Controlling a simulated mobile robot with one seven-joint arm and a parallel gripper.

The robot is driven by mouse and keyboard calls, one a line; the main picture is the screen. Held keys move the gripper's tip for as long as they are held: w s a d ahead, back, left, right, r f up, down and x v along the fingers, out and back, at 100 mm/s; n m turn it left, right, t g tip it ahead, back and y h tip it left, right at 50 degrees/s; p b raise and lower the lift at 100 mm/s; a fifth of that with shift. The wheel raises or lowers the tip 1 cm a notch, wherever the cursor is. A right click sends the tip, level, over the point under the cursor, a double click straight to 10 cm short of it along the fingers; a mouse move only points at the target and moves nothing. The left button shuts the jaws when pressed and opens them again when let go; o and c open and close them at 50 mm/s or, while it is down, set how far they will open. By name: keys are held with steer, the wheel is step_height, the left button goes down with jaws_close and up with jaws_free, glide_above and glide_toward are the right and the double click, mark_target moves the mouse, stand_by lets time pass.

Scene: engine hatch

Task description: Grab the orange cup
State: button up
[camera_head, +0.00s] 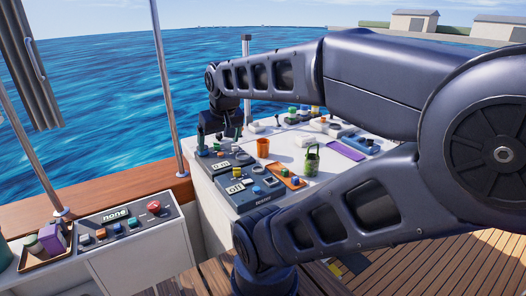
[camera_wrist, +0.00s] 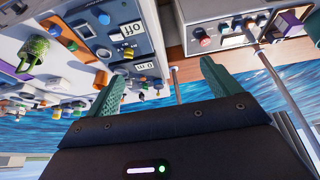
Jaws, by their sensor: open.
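The orange cup (camera_head: 262,147) stands upright on the white counter (camera_head: 231,187) in the head view, just behind the dark control panels. A small orange shape shows near the left finger in the wrist view; I cannot tell whether it is the cup. My gripper (camera_head: 221,137) is to the left of the cup in the head view, above the panels' far end and apart from the cup. In the wrist view my gripper (camera_wrist: 163,72) has its two green fingers spread wide with nothing between them.
A green container (camera_head: 312,160) stands right of the cup, near an orange tray (camera_head: 286,178) with small parts. A purple tray (camera_head: 345,150) lies farther right. Dark panels (camera_head: 255,188) with buttons fill the counter's near-left side. A metal pole (camera_head: 167,90) rises at the left.

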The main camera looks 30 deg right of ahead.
steer(key=w+d+f+m+t+h, duration=0.15)
steer(key=w+d+f, duration=0.25)
steer(key=w+d, duration=0.6)
steer(key=w+d+f+t+h, duration=0.2)
steer(key=w+d+f+t, duration=0.15)
steer(key=w+d, duration=0.65)
steer(key=t, duration=0.4)
glide_toward(261, 141)
steer(key=w, duration=0.1)
steer(key=w+f+y, duration=0.1)
steer(key=shift+w+d+m, duration=0.2)
steer(key=shift+w+m, duration=0.15)
steer(key=shift+w, duration=0.05)
steer(key=shift+d+x, duration=0.2)
steer(key=shift+x, duration=1.15)
steer(key=shift+d+x, duration=0.15)
steer(key=shift+x, duration=1.2)
steer(key=c, duration=1.1)
steer(key=shift+o, duration=0.2)
steer(key=shift+r, duration=0.15)
